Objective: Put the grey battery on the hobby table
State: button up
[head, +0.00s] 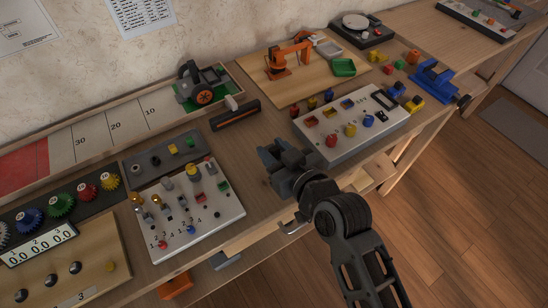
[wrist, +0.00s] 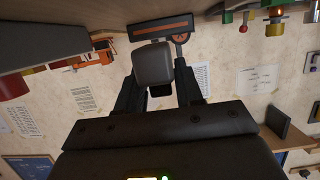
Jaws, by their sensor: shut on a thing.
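My gripper (head: 283,162) is above the front part of the wooden table (head: 250,151), between two light panels of parts. In the wrist view my gripper (wrist: 158,82) is shut on a grey block with rounded edges, the grey battery (wrist: 153,64), held between its two fingers. In the head view the battery is hard to tell from the dark gripper. I cannot tell whether it touches the table.
A light panel with knobs and switches (head: 190,215) is left of my gripper, and another panel with coloured pieces (head: 350,125) is right. A black bar with an orange stripe (head: 235,115) lies behind.

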jog(key=shift+f, duration=2)
jog(key=shift+f, duration=0.1)
jog(key=o, duration=1.1)
jog(key=shift+b, duration=0.3)
jog(key=shift+s+d, duration=0.2)
jog(key=shift+s, duration=0.15)
jog(key=v, duration=1.1)
jog(key=shift+r, duration=0.35)
